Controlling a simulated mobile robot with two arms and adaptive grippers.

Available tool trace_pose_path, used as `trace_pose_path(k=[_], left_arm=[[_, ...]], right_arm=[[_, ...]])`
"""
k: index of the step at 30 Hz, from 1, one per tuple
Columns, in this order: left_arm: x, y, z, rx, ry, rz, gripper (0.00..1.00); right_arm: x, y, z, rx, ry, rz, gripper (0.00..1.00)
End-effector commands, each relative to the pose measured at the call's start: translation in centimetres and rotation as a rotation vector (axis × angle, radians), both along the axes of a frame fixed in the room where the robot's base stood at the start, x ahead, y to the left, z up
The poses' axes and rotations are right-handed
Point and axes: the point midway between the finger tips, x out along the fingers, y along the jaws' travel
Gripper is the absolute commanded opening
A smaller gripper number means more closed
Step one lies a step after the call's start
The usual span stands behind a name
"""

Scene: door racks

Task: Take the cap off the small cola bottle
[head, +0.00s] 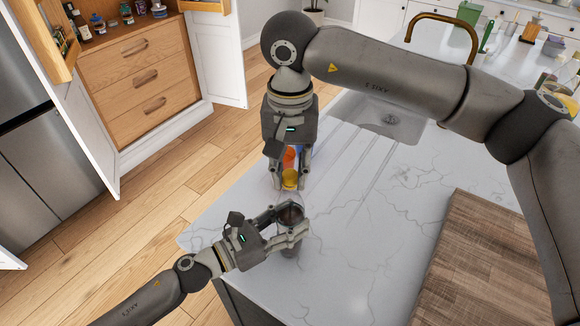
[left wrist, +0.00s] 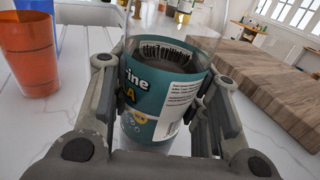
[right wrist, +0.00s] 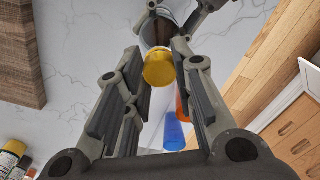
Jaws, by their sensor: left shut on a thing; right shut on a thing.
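The small cola bottle (head: 291,213) is clear with dark liquid and stands on the counter's edge area. Its teal label (left wrist: 150,95) shows in the left wrist view, where its top is cut off. My left gripper (head: 288,222) is shut around the bottle's body. The yellow cap (head: 290,178) is between the fingertips of my right gripper (head: 290,182), which points down and is shut on it. The cap also shows in the right wrist view (right wrist: 158,68), beside the dark bottle (right wrist: 157,30), and looks apart from it.
An orange cup (left wrist: 27,60) and a blue cup (right wrist: 173,133) stand close by on the white marble counter (head: 350,255). A wooden board (head: 495,265) lies to the right. A sink (head: 385,115) is at the back. The counter's middle is clear.

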Motion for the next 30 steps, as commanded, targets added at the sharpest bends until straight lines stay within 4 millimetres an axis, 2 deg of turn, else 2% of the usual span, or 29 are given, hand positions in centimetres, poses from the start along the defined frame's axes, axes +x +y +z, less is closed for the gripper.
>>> trace_pose_path(k=[3,7,30], left_arm=[[-0.04,-0.03,-0.01,0.001,-0.001,-0.001,0.0],[-0.04,-0.03,-0.01,0.001,-0.001,-0.001,0.0],[-0.01,-0.01,0.0,0.0,0.0,0.0,0.0]], right_arm=[[0.05,-0.01,0.01,0.001,-0.001,0.161,0.0],[0.06,-0.02,0.02,0.001,-0.002,0.266,0.0],[0.07,0.0,0.34,0.001,-0.002,0.263,0.0]])
